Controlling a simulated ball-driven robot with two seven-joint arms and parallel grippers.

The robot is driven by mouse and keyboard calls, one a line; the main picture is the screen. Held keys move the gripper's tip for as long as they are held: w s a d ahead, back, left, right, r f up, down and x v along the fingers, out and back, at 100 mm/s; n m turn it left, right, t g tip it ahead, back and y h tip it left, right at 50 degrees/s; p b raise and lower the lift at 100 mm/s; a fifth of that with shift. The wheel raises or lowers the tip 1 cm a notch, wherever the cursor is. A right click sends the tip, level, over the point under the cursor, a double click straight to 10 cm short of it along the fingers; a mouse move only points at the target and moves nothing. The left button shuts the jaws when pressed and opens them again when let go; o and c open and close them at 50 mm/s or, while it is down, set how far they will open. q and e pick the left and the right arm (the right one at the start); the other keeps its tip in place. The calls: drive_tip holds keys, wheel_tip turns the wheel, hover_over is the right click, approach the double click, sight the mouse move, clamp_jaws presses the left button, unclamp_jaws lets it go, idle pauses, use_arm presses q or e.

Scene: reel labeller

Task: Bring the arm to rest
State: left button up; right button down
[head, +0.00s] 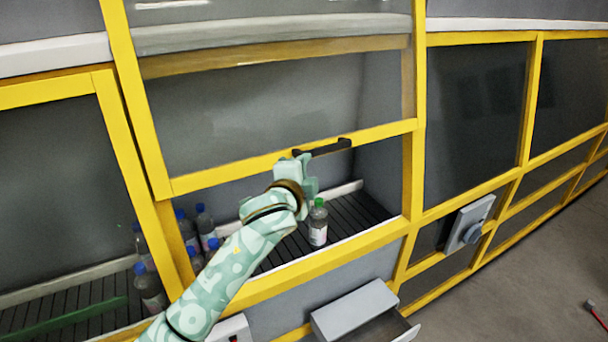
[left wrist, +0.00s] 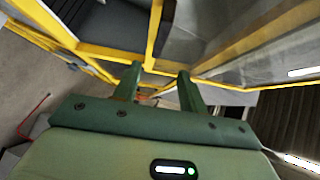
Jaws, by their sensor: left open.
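My left gripper (head: 303,172) is at the yellow-framed hatch of the machine, close to the left end of the black handle (head: 330,147). I cannot tell whether it touches the handle. In the left wrist view its two fingers (left wrist: 158,86) stand apart with nothing held between them; yellow frame bars lie beyond. My left arm (head: 235,265) reaches in from the lower left. My right gripper is not in view.
A bottle with a green cap (head: 318,222) stands on the dark slatted conveyor (head: 350,212) behind the opening. Several blue-capped bottles (head: 205,224) stand to the left. Below, a grey drawer (head: 357,312) sticks out. A grey switch box (head: 470,225) is on the right. Open floor (head: 530,270) lies at right.

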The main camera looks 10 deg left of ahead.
use_arm(q)
drive_tip(key=shift+s, duration=0.3)
